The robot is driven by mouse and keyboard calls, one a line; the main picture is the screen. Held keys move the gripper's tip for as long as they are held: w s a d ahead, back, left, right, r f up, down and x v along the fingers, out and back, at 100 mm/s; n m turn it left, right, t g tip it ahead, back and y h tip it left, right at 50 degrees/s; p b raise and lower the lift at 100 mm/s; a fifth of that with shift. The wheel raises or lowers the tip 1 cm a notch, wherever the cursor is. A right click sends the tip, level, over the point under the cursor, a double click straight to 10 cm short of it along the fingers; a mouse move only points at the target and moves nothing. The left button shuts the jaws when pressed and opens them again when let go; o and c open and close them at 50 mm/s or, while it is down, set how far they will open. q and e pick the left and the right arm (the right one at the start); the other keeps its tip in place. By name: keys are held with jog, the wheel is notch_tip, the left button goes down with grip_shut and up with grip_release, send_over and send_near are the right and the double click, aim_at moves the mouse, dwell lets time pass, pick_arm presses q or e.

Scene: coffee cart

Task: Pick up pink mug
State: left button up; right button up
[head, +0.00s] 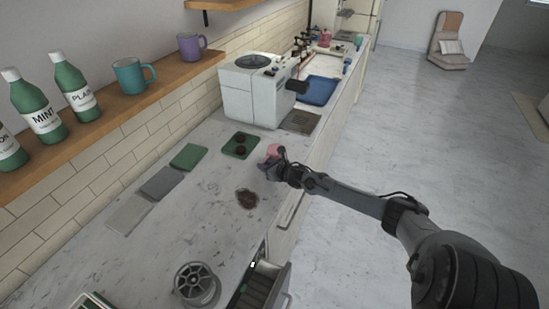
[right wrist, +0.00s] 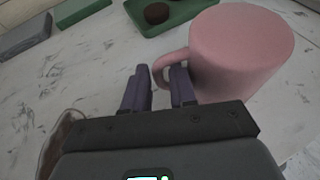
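My left gripper is in neither view.
A green tray (head: 232,154) with dark round items lies behind the mug. A brown spill (head: 247,198) is on the counter to its left. A white coffee machine (head: 250,96) stands farther back. An open drawer (head: 262,288) juts out at the front.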

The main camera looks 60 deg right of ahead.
jog(key=shift+w+d+f, duration=0.15)
jog(key=shift+w+f, duration=0.15)
jog(key=shift+w, duration=0.3)
jog(key=shift+c, duration=0.4)
grip_shut()
jog(key=shift+r, duration=0.15)
